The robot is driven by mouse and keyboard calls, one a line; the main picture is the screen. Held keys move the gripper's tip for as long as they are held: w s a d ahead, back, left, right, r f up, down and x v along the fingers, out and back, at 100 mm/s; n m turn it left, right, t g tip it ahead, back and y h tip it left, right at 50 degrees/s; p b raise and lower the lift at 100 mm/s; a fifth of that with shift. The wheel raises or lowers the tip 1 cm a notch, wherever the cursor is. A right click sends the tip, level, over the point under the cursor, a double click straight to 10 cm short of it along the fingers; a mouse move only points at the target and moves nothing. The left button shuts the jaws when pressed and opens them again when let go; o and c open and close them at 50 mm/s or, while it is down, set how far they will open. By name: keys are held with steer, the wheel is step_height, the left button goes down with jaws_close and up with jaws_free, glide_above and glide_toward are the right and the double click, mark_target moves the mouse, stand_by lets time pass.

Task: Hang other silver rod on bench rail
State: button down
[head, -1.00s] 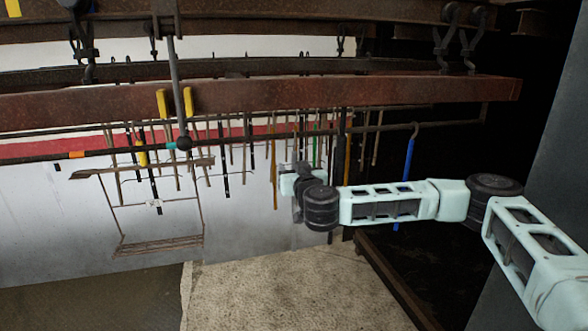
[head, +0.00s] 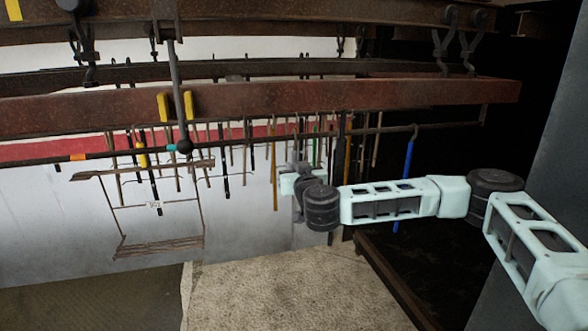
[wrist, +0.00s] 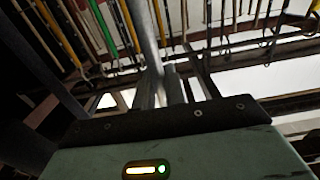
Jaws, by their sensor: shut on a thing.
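A silver rod (wrist: 146,35) stands between the fingers of my gripper (wrist: 160,88) in the wrist view, running up out of the frame. The fingers are shut on it. In the head view my gripper (head: 292,182) is in front of the hanging rods, below a long thin dark rail (head: 232,143) with orange and teal bands. This may be the bench rail; I cannot be sure. The held rod cannot be picked out clearly in the head view, and whether it touches any rail cannot be told.
A blue rod (head: 408,160) hangs by its hook near the rail's right end, behind my arm. Several thin rods hang close together behind my gripper. A rusty hanging frame (head: 160,243) is at left. A thick red-brown beam (head: 330,101) crosses above.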

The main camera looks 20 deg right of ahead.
steer(key=shift+r, duration=0.35)
steer(key=shift+s+r+p, duration=0.15)
steer(key=shift+p, duration=0.2)
steer(key=shift+s+r+p, duration=0.4)
steer(key=shift+r+p, duration=0.1)
steer(key=s+p, duration=0.1)
steer(key=s, duration=0.6)
stand_by(0.4)
